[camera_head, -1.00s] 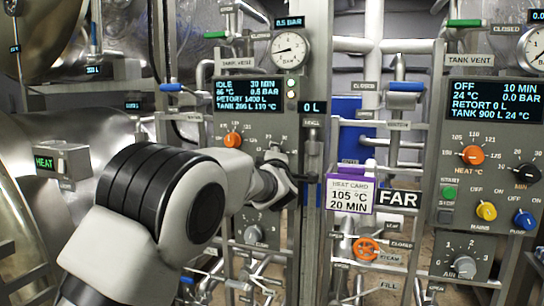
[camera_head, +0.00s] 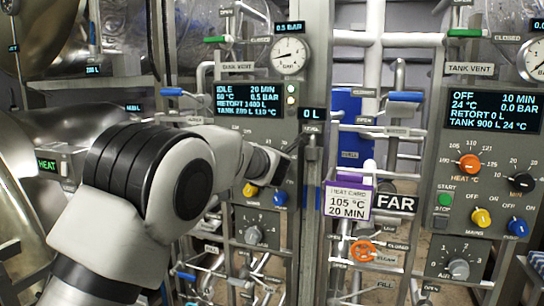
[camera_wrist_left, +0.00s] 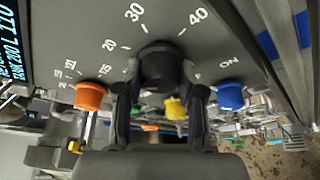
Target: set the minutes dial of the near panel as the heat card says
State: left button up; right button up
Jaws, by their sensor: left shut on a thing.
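The black minutes dial (camera_wrist_left: 160,66) of the near panel fills the middle of the left wrist view, with the marks 20, 30 and 40 around it. My left gripper (camera_wrist_left: 160,100) is shut on this dial, one finger on each side. In the head view my left gripper (camera_head: 284,156) is at the near panel (camera_head: 252,123), and it hides the dial there. The near panel's display (camera_head: 249,99) reads IDLE and 20 MIN. The heat card (camera_head: 348,199) reads 105 °C and 20 MIN. My right gripper is in neither view.
An orange knob (camera_wrist_left: 90,96), a yellow knob (camera_wrist_left: 176,109) and a blue knob (camera_wrist_left: 230,95) sit close around my fingers. The far panel (camera_head: 490,155), with its own dials, stands to the right beyond the FAR sign (camera_head: 396,204). Pipes and valve handles fill the gap between.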

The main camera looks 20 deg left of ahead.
pick_arm(q)
jog(key=n+h+p, duration=0.2)
jog(key=n, duration=0.1)
jog(key=shift+g, duration=0.4)
jog(key=shift+d+f+n+h+p, duration=0.1)
jog(key=shift+n+h+p, duration=0.4)
jog(key=shift+n, duration=0.6)
jog(key=o, duration=1.1)
jog(key=shift+o, duration=0.2)
jog(key=v, duration=0.7)
jog(key=shift+s, duration=0.25)
jog(key=shift+w, duration=0.1)
